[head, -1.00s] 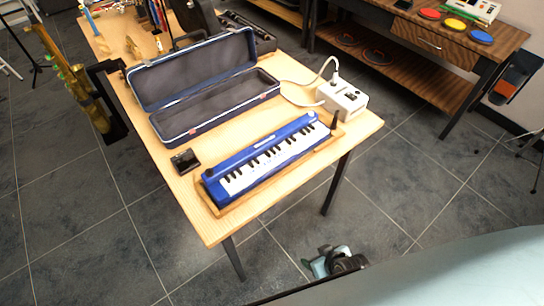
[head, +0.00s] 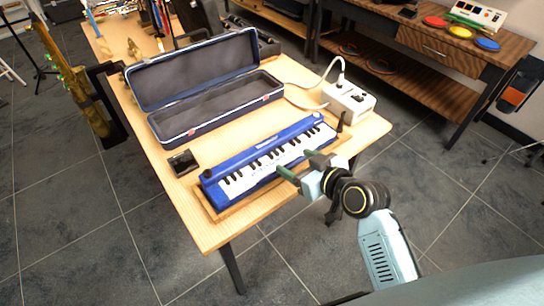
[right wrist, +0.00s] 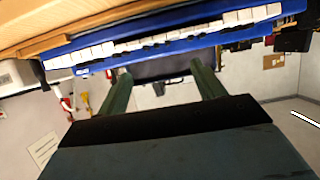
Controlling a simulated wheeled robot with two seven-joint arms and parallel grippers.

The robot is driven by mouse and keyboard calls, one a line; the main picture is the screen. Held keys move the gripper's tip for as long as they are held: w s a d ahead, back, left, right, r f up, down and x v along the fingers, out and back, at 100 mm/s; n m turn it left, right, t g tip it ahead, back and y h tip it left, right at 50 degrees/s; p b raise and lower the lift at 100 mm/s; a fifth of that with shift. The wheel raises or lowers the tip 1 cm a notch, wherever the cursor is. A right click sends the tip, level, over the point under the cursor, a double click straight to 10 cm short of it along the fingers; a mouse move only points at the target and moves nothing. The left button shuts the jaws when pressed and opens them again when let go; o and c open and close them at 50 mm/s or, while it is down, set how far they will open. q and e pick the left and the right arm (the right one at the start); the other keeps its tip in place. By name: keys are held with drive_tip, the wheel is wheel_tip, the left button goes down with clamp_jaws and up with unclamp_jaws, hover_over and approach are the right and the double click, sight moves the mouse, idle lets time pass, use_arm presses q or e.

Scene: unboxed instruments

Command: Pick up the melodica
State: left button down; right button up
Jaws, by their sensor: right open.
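The blue melodica (head: 262,154) with white and black keys lies on a wooden stand (head: 216,214) near the front edge of the light wooden table. It also shows across the top of the right wrist view (right wrist: 170,38). My right gripper (head: 298,165) is at the front side of the melodica, close to its right half, with its green fingers pointing towards the keys. In the right wrist view the two green fingers (right wrist: 160,88) are spread apart with nothing between them. Whether a fingertip touches the melodica I cannot tell. My left gripper is not in view.
An open, empty blue case (head: 200,85) stands behind the melodica. A white box (head: 349,99) with a cable is at the right, and a small black box (head: 182,163) at the left. A short dark upright post (head: 340,122) stands by the melodica's right end.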

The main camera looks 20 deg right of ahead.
sight(275, 150)
drive_tip(key=x, duration=0.2)
drive_tip(key=shift+w+a+f, duration=0.1)
drive_tip(key=shift+w+f, duration=0.1)
drive_tip(key=shift+w, duration=0.15)
drive_tip(key=b+x, duration=0.1)
drive_tip(key=x, duration=0.3)
drive_tip(key=shift+w+f+b, duration=0.1)
drive_tip(key=shift+f+b, duration=0.25)
drive_tip(key=shift+w+f, duration=0.15)
drive_tip(key=shift+w, duration=0.15)
drive_tip(key=c, duration=1.4)
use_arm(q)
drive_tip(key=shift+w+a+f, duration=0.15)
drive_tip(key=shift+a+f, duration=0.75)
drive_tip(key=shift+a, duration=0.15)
use_arm(e)
clamp_jaws()
